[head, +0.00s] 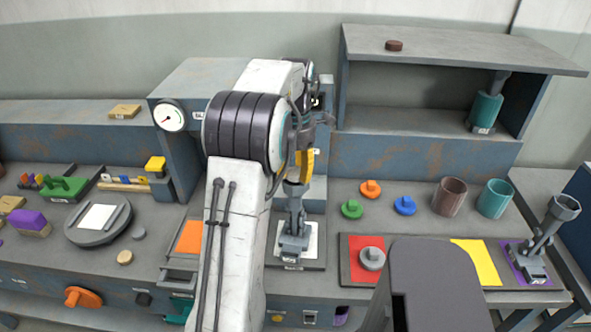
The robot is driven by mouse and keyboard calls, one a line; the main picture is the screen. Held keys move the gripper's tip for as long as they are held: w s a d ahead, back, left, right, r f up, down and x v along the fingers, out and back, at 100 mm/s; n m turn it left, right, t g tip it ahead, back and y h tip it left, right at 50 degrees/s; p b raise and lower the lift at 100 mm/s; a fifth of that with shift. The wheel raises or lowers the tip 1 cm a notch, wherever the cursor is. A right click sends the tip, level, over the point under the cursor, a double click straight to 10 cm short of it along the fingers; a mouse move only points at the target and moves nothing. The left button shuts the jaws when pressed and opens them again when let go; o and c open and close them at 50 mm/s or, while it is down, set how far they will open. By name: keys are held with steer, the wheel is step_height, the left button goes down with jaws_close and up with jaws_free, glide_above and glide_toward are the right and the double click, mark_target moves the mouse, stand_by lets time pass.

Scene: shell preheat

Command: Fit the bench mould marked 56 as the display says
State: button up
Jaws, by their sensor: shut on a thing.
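My gripper (297,181) points down in the head view, just right of my arm's big joint. It is shut on the upper part of a grey mould-like piece (294,226) with a small label at its foot. The piece is over a white square on a dark plate (310,262); whether it touches is unclear. A similar grey piece with a cup-shaped top (563,208) stands on a purple patch at the far right. The label numbers are too small to read, and I cannot make out the display's text.
A dial gauge (169,117) is on the cabinet behind my arm. A red mat (358,272) bears a grey round piece (372,258). Brown (450,197) and teal (494,199) cups stand near green, blue and orange knobs. My arm hides the middle of the bench.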

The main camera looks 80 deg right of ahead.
mark_target(295, 171)
stand_by(0.4)
steer(key=o, duration=0.9)
step_height(295, 171, up, 12)
stand_by(0.5)
stand_by(0.4)
stand_by(0.4)
